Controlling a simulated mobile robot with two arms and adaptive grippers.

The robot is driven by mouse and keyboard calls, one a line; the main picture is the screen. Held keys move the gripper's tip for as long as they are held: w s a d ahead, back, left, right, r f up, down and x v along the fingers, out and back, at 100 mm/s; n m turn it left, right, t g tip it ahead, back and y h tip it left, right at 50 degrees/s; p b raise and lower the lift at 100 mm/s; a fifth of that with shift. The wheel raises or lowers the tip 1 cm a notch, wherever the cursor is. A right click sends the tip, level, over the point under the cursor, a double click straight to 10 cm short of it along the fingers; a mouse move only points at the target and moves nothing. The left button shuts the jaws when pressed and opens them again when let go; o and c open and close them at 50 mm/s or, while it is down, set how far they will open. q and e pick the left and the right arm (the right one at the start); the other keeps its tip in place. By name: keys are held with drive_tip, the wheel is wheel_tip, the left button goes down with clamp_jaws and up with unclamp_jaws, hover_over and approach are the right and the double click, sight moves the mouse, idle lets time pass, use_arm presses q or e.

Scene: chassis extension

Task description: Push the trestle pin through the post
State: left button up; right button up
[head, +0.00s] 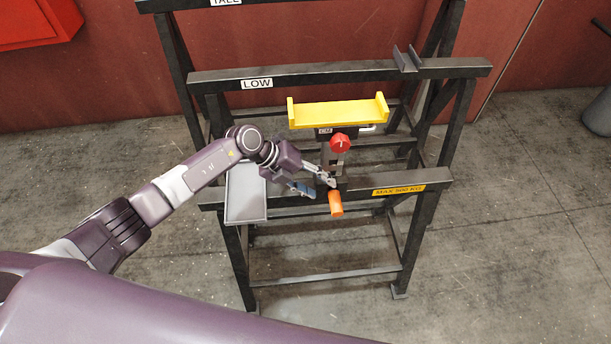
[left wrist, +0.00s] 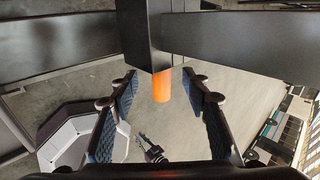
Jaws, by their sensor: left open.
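The trestle pin shows as an orange handle (head: 335,203) at the front beam, below the post (head: 333,160). In the left wrist view the orange handle (left wrist: 162,85) sticks out past the end of a dark square tube. The pin's shaft is hidden, so I cannot tell how deep it sits. The post carries a red knob (head: 340,143) and a yellow cradle (head: 338,113). My left gripper (head: 324,188) is open, just left of the handle. In the left wrist view its fingers (left wrist: 160,95) stand on both sides of the handle, with gaps. My right gripper is not in view.
The black trestle's front beam (head: 275,198) bears a yellow "MAX 500 KG" label (head: 398,190). A beam marked LOW (head: 330,74) runs behind it. A grey tray (head: 246,192) hangs at the left, under my left wrist. The floor to the right is open.

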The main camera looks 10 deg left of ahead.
use_arm(q)
drive_tip(key=v, duration=0.7)
drive_tip(key=shift+r, duration=0.2)
drive_tip(key=shift+d, duration=0.1)
